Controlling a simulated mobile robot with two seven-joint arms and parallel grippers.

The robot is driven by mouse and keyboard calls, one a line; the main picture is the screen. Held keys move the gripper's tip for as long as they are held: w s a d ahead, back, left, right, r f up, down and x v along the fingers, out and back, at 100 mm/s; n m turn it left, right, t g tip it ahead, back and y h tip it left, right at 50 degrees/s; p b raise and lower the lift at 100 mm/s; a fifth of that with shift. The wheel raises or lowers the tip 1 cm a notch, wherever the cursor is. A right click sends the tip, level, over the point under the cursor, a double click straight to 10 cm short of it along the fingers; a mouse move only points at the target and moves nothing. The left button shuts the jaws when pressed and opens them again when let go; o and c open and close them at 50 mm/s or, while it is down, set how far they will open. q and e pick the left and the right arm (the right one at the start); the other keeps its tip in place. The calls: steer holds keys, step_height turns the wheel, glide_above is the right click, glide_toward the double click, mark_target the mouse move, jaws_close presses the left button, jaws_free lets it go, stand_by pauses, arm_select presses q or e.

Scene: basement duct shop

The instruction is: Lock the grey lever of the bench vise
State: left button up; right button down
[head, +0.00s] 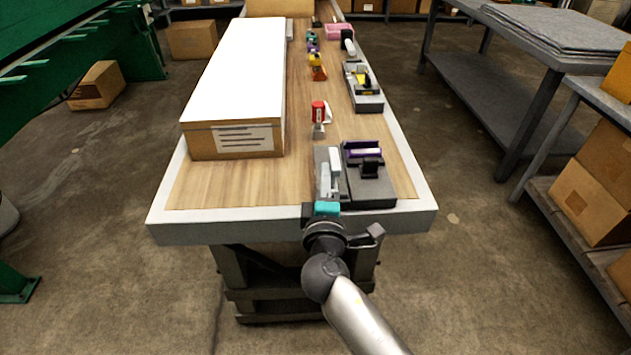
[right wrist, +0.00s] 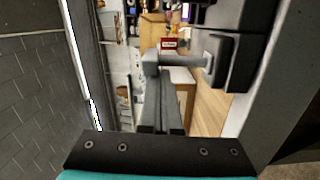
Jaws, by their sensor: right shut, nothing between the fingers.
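The bench vise (head: 372,190) is a dark block with a purple part on top, at the near right end of the bench. A light grey piece that looks like its lever (head: 335,160) is at its left side. In the right wrist view, a grey bar, apparently the lever (right wrist: 187,61), reaches left from the dark vise body (right wrist: 235,60) to a block-shaped end. My right gripper (head: 324,183) is shut and empty, pointing along the bench left of the vise. Its fingers (right wrist: 160,90) end close to the lever's end; I cannot tell whether they touch. My left gripper is out of view.
A long white-topped box (head: 237,70) fills the bench's left side. Beyond the vise are a red item (head: 319,112), a grey fixture with yellow (head: 366,88) and a pink bin (head: 338,32). Bare wood (head: 240,185) lies in front of the box.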

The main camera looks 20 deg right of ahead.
steer(key=shift+s+d+m, duration=0.2)
steer(key=shift+d+m, duration=0.45)
steer(key=shift+m, duration=0.25)
steer(key=shift+s+d+m+b, duration=0.2)
steer(key=shift+d+m+b, duration=0.3)
steer(key=shift+m, duration=0.5)
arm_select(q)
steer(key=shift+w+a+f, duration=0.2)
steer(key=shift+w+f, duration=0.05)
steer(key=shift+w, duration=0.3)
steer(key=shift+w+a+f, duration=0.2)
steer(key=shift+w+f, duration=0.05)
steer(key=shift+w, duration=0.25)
arm_select(e)
steer(key=shift+s+d+m, duration=0.15)
steer(key=shift+d+m, duration=0.45)
steer(key=shift+m, duration=0.2)
steer(key=shift+f, duration=0.1)
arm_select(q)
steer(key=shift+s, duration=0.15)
